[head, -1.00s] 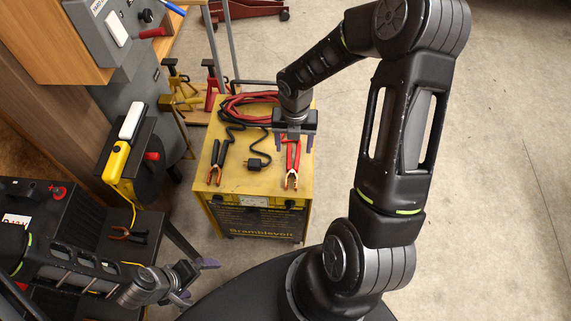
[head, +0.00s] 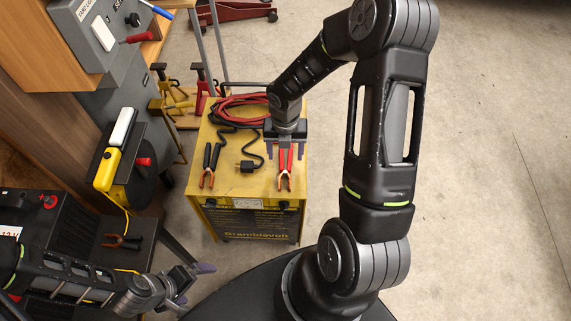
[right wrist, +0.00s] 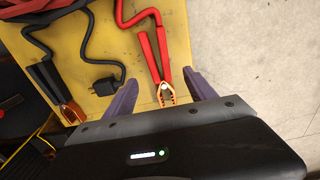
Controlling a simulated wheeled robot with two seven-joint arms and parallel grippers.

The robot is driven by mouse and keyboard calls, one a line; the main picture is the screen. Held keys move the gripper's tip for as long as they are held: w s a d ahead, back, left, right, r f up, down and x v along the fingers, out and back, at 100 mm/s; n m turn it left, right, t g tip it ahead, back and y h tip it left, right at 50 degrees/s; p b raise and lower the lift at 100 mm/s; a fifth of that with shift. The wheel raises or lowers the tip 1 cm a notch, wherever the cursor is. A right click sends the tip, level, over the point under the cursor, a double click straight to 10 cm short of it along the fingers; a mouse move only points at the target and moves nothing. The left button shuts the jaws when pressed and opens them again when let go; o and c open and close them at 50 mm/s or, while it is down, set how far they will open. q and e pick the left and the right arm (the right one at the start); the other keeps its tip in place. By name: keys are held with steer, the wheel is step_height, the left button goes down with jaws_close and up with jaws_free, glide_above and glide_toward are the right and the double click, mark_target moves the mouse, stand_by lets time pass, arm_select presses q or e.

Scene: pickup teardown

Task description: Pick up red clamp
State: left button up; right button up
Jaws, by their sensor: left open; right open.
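The red clamp (head: 285,172) lies on top of the yellow charger box (head: 225,187), with red handles and copper jaws toward the front edge. In the right wrist view the red clamp (right wrist: 158,68) lies between my right gripper's fingers, its copper jaws near the gripper body. My right gripper (head: 285,153) is open over the handles, with one finger on each side. Contact cannot be told. My left gripper (head: 193,283) is open and empty at the lower left, far from the clamp.
A black clamp (head: 209,165) and a black plug (head: 248,165) lie left of the red clamp on the box. Coiled red cable (head: 235,103) lies at the back. Red and yellow jack stands (head: 203,88) stand behind. Floor to the right is clear.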

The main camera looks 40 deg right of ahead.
step_height(320, 180, down, 4)
steer(key=shift+f, duration=0.25)
steer(key=shift+c, duration=0.6)
jaws_close()
stand_by(0.5)
